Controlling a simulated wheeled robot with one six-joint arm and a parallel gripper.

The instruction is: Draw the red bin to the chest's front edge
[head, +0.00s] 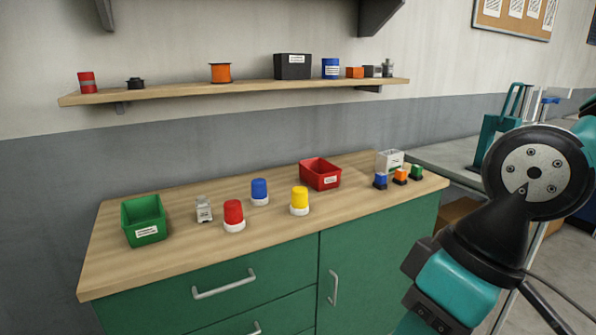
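The red bin (320,181) is a small open-topped box with a white label on its front. It stands upright towards the back of the chest's wooden top, right of the middle. The chest (190,255) has a light wood top and green drawers and door with metal handles. A strip of bare wood lies between the bin and the front edge. My arm shows at the right of the head view, in front of the chest's right end. My gripper is not visible in the head view.
A yellow-topped jar (299,201) stands front-left of the red bin, with a blue-topped jar (259,192) and red-topped jar (233,216) further left. A green bin (144,221) is at the left. Small coloured items (400,175) and a grey-white box (389,160) stand right.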

